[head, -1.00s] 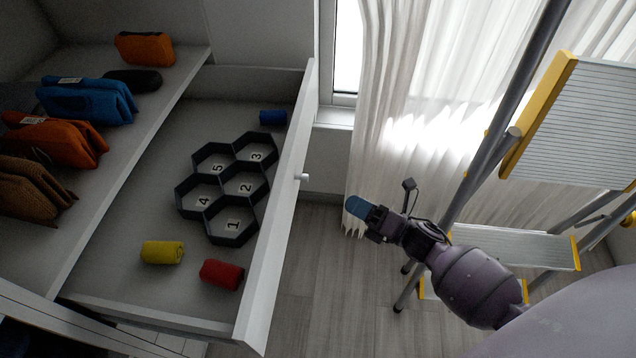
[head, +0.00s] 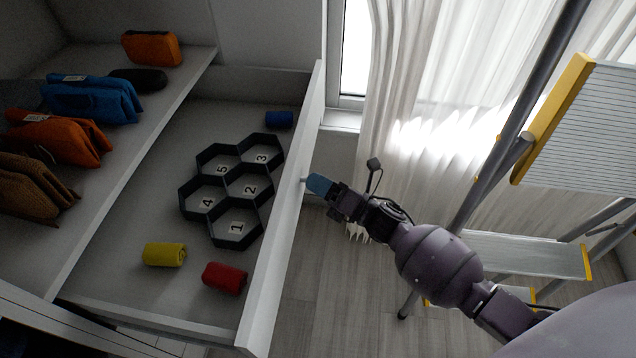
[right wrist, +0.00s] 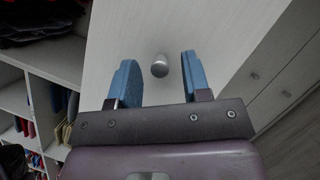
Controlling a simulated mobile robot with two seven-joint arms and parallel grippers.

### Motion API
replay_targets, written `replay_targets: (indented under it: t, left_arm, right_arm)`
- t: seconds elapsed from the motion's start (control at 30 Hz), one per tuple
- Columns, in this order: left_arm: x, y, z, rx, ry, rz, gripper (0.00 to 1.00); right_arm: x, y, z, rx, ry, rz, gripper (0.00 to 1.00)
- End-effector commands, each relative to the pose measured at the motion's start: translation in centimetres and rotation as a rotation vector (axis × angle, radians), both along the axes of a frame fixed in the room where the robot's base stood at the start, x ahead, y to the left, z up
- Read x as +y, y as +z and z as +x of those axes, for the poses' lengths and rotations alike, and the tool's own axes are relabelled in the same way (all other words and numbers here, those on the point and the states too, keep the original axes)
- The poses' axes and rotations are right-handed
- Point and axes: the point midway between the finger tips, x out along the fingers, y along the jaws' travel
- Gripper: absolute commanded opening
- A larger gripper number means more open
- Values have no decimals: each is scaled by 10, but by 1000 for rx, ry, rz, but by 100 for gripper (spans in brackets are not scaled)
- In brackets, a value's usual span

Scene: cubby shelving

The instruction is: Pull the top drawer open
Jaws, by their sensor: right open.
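The top drawer (head: 277,230) is pulled out, with its inside in view from above. Its white front also fills the middle of the right wrist view (right wrist: 210,35). The round knob (right wrist: 159,66) on that front sits between the two blue fingertips of my right gripper (right wrist: 157,75), with a gap on both sides. In the head view the right gripper (head: 319,185) is at the outer face of the drawer front, and its fingers hide most of the knob. The right gripper is open. My left gripper is not in view.
The drawer holds a black hexagonal organizer (head: 233,190) and red (head: 225,278), yellow (head: 164,254) and blue (head: 279,119) rolls. Folded cloth items (head: 92,100) lie on the shelf at left. A stepladder (head: 520,258) stands at right before curtains. Floor shows below the drawer front.

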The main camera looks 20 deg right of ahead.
Motion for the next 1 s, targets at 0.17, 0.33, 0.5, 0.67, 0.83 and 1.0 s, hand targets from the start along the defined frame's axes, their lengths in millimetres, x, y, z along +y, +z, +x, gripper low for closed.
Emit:
replay_targets:
  t: [0.17, 0.33, 0.5, 0.67, 0.83, 1.0]
  left_arm:
    - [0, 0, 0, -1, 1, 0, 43]
    - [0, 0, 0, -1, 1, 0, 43]
    - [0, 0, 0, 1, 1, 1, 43]
    - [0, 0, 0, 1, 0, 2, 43]
    - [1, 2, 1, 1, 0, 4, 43]
    - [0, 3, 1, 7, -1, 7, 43]
  right_arm:
    - [0, 0, 0, 0, 0, 0, 41]
    - [0, 0, 0, 0, 0, 0, 15]
    - [0, 0, 0, 0, 0, 0, 0]
    - [-1, 0, -1, 1, -1, 0, 0]
    - [-23, -1, -15, 1, -3, -4, 0]
    - [-57, -1, -39, 3, -2, -4, 0]
